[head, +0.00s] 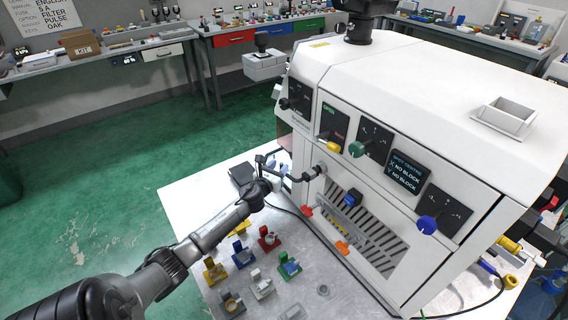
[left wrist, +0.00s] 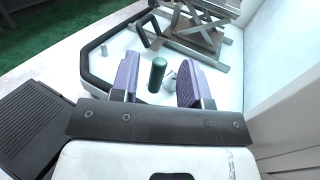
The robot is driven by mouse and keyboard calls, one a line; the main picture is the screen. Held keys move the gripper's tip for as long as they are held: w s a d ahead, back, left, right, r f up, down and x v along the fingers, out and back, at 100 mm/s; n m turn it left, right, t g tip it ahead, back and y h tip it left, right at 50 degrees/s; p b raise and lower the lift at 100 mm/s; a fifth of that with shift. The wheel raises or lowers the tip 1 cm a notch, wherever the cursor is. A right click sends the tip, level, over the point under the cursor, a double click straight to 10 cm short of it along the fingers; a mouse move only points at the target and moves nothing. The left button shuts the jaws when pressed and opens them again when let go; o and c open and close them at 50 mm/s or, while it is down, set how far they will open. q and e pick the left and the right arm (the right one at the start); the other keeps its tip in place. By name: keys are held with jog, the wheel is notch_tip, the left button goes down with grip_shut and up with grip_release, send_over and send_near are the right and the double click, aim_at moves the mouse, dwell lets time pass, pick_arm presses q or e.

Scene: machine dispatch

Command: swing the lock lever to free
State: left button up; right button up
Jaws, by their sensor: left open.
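My left gripper (head: 279,172) is at the near left side of the white machine (head: 420,75), low over the pale table. In the left wrist view its two purple finger pads (left wrist: 157,82) stand apart. A dark green cylinder (left wrist: 157,74), which looks like a lever grip, shows between the pads with a visible gap on each side. I cannot tell whether it is the lock lever or how far it is turned. A small silver post (left wrist: 169,80) stands beside it. My right gripper is not in view.
A black bent tube (left wrist: 97,50) runs around the left of the fingers, and a grey crossed-leg stand (left wrist: 195,35) is beyond. Several small coloured fixtures (head: 269,239) stand on the table (head: 185,205) in front. The machine's front carries yellow, green and blue knobs (head: 428,224).

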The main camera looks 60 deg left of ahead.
pick_arm(q)
jog(key=shift+b+x, duration=0.4)
jog(key=shift+x, duration=1.65)
grip_shut()
